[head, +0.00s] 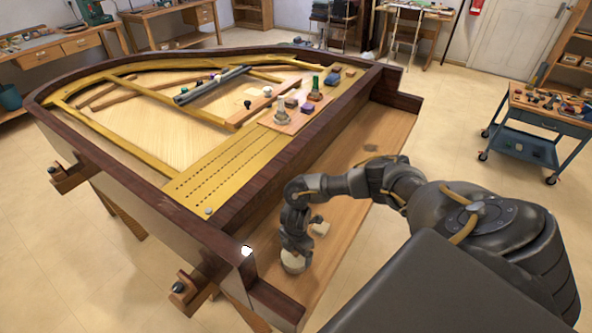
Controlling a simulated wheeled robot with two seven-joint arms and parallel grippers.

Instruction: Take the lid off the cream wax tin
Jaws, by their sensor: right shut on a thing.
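My right gripper (294,251) points down over the bare wooden key bed of the piano. It is shut on a small round cream thing (292,264), at the front left part of the bed. This looks like the cream wax tin or its lid, but the fingers cover its upper part and I cannot tell which. A second small cream piece (319,229) lies just behind and right of the gripper, partly hidden by it. I cannot tell whether it belongs to the tin. My left gripper is not in view.
The key bed (385,135) is mostly clear toward the back right. The dark piano rim (278,300) rises close to the gripper. A board (290,122) with bottles and small blocks lies on the piano's gold frame. A blue tool cart (530,140) stands at the right.

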